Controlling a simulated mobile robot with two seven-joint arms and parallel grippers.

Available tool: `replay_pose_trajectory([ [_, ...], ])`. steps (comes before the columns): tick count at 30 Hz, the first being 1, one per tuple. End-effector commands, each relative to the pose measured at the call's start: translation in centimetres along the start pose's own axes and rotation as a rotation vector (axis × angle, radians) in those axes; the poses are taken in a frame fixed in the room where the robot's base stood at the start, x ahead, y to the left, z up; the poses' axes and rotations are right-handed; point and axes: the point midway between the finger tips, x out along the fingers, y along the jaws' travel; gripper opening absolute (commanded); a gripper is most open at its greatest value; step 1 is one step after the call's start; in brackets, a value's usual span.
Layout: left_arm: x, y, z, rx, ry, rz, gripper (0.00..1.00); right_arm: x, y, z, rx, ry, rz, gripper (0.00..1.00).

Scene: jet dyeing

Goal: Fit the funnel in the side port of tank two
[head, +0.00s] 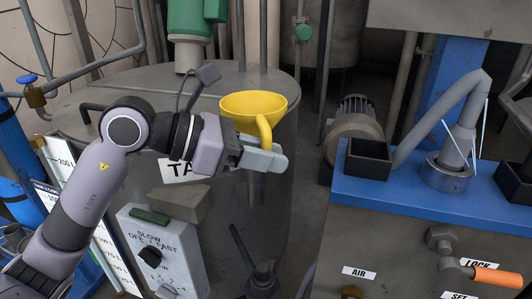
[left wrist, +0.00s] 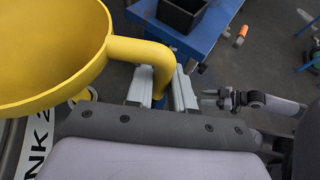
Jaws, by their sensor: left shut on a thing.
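My left gripper (head: 268,157) is shut on the handle of the yellow funnel (head: 252,104). The funnel is held bowl up beside the upper side wall of the grey tank (head: 270,215). In the left wrist view the funnel (left wrist: 45,50) fills the upper left and its handle runs between the fingers (left wrist: 161,88). The tank's label shows in part in both views and ends in "NK 2" in the left wrist view. What looks like my right gripper (left wrist: 222,98) is small in the left wrist view.
A control box (head: 165,255) is on the tank's front. A blue-topped bench (head: 400,190) with a black bin (head: 368,160), a bent grey pipe and an orange-handled lever (head: 498,277) stands to the right.

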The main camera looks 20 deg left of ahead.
Motion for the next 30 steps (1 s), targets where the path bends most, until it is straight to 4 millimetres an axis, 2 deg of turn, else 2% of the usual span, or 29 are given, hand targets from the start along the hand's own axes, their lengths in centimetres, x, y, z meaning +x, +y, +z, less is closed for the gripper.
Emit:
replay_pose_trajectory([
  [30, 1.0, 0.0, -2.5, 0.001, 0.001, 0.0, 0.0, 1.5, -0.1, 1.8, 0.008, 0.002, 0.0, 0.43],
])
